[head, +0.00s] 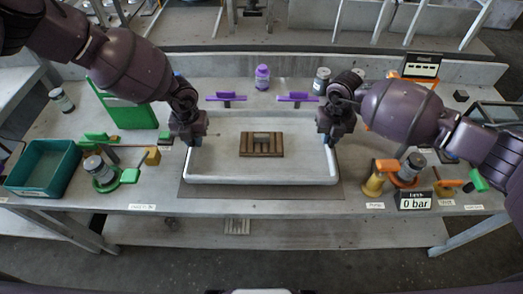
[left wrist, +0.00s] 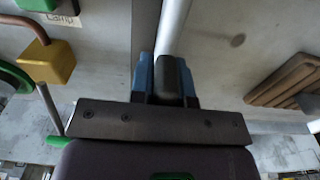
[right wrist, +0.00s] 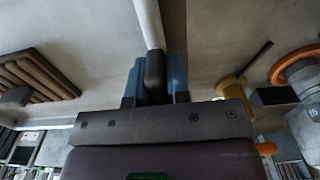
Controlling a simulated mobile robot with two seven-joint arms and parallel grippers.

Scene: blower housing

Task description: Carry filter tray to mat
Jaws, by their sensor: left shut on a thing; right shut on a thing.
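The filter tray (head: 262,180) is a shallow pale tray with a rounded white rim, in the middle of the head view. A brown slatted block (head: 248,150) with a small grey piece on top sits inside it. The tray lies over a dark grey mat (head: 262,192), whose edges show at the front and sides; I cannot tell whether it touches the mat. My left gripper (head: 190,140) is shut on the tray's left rim, which also shows in the left wrist view (left wrist: 172,25). My right gripper (head: 331,141) is shut on the right rim, also in the right wrist view (right wrist: 149,22).
A teal bin (head: 42,168), a green-based fitting (head: 104,175) and a yellow block (head: 152,156) stand left. An orange-handled fitting (head: 376,180) and a gauge sign (head: 415,200) stand right. Two purple brackets (head: 226,97) (head: 297,97) and a purple bottle (head: 262,77) are behind the tray.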

